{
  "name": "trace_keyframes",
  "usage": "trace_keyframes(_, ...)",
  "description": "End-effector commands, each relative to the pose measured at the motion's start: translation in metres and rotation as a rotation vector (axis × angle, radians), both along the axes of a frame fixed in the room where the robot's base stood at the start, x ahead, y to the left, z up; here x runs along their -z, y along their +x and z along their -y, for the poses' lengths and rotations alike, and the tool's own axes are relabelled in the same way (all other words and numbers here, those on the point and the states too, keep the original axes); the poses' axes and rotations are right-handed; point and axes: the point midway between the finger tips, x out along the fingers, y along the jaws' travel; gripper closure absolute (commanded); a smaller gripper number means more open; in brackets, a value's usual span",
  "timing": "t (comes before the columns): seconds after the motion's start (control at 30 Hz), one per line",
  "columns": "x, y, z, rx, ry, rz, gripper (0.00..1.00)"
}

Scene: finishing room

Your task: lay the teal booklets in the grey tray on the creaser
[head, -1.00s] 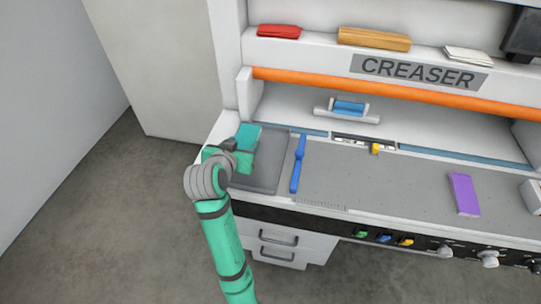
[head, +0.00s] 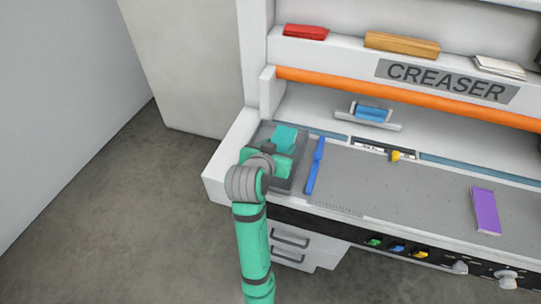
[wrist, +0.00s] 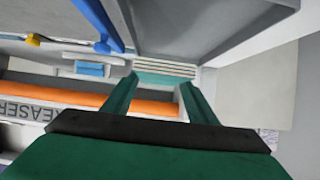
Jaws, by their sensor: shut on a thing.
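A teal booklet (head: 285,137) is over the far part of the grey tray (head: 296,181), at the left end of the creaser in the head view. My gripper (head: 277,150) is shut on it; the hand and arm cover part of the tray. In the wrist view the booklet shows edge-on as a teal and pale striped strip (wrist: 165,72) between the fingertips of my gripper (wrist: 160,80). The grey tray (wrist: 200,25) shows above it there. I cannot tell whether the booklet touches the tray floor. I see no other teal booklet.
A blue bar (head: 316,166) stands just right of the tray. A purple booklet (head: 485,210) lies farther right on the grey bed. Red (head: 306,31), orange (head: 402,45) and white (head: 498,66) items lie on the upper shelf. An orange bar (head: 400,97) crosses above the bed.

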Motion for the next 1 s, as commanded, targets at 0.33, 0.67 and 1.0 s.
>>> trace_keyframes(0.33,0.044,0.031,-0.021,-0.009,0.0,-0.002,0.76)
trace_keyframes(0.67,0.074,0.037,-0.023,-0.009,0.001,-0.005,0.76)
trace_keyframes(1.0,0.082,0.038,-0.02,-0.004,0.0,-0.001,0.76)
